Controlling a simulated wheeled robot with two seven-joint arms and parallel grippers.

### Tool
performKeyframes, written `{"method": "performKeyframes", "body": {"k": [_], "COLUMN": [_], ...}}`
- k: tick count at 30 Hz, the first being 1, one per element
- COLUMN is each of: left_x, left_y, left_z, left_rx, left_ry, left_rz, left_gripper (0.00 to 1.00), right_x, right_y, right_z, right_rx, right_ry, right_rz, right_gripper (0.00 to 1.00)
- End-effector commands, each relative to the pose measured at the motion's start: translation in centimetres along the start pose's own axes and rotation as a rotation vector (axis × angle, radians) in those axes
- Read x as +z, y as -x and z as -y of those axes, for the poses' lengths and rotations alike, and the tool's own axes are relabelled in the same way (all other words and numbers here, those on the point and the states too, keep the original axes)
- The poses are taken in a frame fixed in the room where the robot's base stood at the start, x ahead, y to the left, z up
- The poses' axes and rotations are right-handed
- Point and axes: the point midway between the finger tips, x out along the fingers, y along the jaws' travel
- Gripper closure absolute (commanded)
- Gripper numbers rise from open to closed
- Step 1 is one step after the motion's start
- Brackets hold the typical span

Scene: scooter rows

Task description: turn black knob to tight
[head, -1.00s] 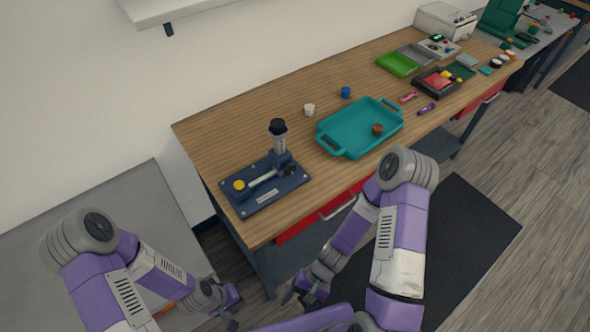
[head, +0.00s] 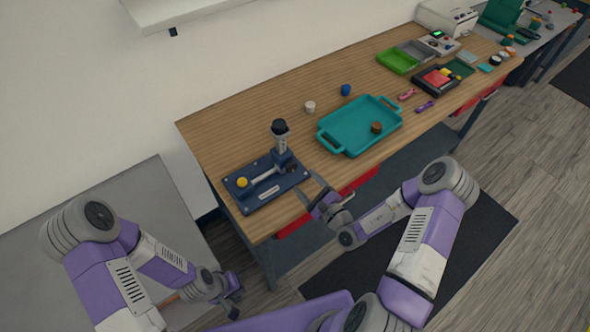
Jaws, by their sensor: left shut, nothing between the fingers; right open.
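A black knob (head: 280,127) sits on top of an upright grey post on a dark blue fixture (head: 265,205) at the table's near left corner. The fixture also carries a lever with a yellow end (head: 242,183) and a small dark knob (head: 291,168) at the post's foot. My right gripper (head: 307,188) is open and empty at the table's front edge, just right of the fixture and apart from the black knob. My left gripper (head: 236,302) is shut and empty, low in front of the table.
A teal tray (head: 345,145) holding a brown round piece (head: 376,127) lies right of the fixture. A white cup (head: 310,107) and a blue cup (head: 346,90) stand behind. A shelf (head: 190,10) overhangs the back wall.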

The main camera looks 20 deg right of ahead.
Motion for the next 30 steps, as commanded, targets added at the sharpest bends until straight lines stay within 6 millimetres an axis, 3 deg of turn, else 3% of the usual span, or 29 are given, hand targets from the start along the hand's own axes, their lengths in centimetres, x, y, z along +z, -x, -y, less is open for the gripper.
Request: {"method": "performKeyframes", "body": {"k": [6, 12, 23, 30], "left_x": [0.0, 0.0, 0.0, 0.0], "left_y": [0.0, 0.0, 0.0, 0.0], "left_z": [0.0, 0.0, 0.0, 0.0], "left_rx": [0.000, 0.000, 0.000, 0.000], "left_ry": [0.000, 0.000, 0.000, 0.000], "left_rz": [0.000, 0.000, 0.000, 0.000], "left_gripper": [1.00, 1.00, 1.00, 1.00], "right_x": [0.1, 0.1, 0.1, 0.1], "right_y": [-3.6, -5.9, -6.5, -6.5], "right_z": [-0.1, -0.2, -0.2, -0.2], "right_rx": [0.002, 0.004, 0.005, 0.006], "right_ry": [-0.001, -0.002, -0.003, -0.003], "right_rz": [0.005, 0.004, 0.003, 0.003], "right_gripper": [0.31, 0.31, 0.31, 0.67]}}
